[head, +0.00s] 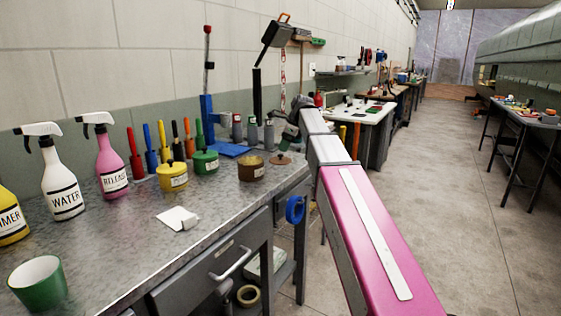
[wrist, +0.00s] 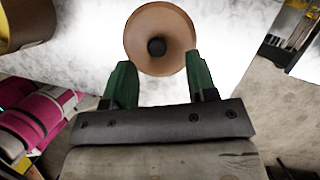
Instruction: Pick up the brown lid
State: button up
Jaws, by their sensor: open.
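The brown lid (wrist: 160,35) is a round, copper-brown disc with a dark knob at its middle. In the wrist view it lies at the top centre, just beyond the fingertips of my gripper (wrist: 163,80). The two green fingers are apart, with nothing between them. In the head view the lid (head: 281,160) lies flat on the grey workbench (head: 130,250) near its right edge, beside a brown pot (head: 251,169). My gripper (head: 287,138) is above and close behind the lid there, partly hidden by my arm.
Yellow (head: 173,178) and green (head: 206,163) pots stand left of the brown pot. Spray bottles (head: 108,160), several upright tools and a green cup (head: 38,284) are on the bench. A white cloth (head: 178,218) lies mid-bench. A blue tape roll (head: 295,209) hangs at the bench edge.

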aim_at(281, 157)
jog(key=shift+x, duration=2)
jog(key=shift+s, duration=0.2)
grip_shut()
